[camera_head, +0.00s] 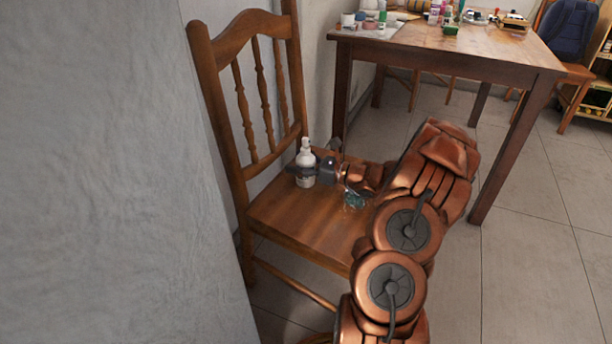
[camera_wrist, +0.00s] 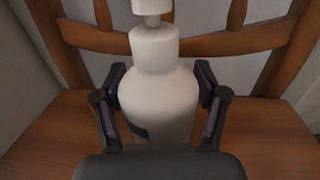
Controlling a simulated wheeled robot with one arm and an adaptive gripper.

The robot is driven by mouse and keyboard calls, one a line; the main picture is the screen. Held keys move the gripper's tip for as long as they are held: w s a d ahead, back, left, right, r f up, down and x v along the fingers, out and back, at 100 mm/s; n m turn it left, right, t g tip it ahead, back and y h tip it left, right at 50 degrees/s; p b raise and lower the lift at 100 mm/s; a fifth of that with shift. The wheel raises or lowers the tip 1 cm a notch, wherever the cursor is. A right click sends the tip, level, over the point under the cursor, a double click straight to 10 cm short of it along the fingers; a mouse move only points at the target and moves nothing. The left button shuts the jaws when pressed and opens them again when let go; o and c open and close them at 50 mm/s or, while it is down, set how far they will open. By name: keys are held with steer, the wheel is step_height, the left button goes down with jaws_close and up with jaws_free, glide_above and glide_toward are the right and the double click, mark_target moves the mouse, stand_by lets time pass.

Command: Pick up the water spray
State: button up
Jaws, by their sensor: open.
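The water spray is a white bottle (camera_head: 306,166) with a narrow neck, standing upright on the seat of a wooden chair (camera_head: 300,218). In the wrist view the bottle (camera_wrist: 158,80) fills the middle, between the two dark fingers of my gripper (camera_wrist: 160,118). My gripper is open, with one finger on each side of the bottle's body. I cannot tell whether either finger touches it. The bottle's base is hidden behind the gripper's palm in the wrist view. In the head view my gripper (camera_head: 312,168) reaches the bottle from the right.
The chair's backrest (camera_head: 262,90) rises behind the bottle. A small teal object (camera_head: 354,200) lies on the seat below my arm. A wooden table (camera_head: 450,50) with paints and bottles stands behind. A grey wall (camera_head: 100,170) fills the left. Tiled floor is clear at right.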

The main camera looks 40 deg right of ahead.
steer(key=shift+c, duration=0.3)
jaws_close()
stand_by(0.5)
steer(key=shift+r, duration=0.1)
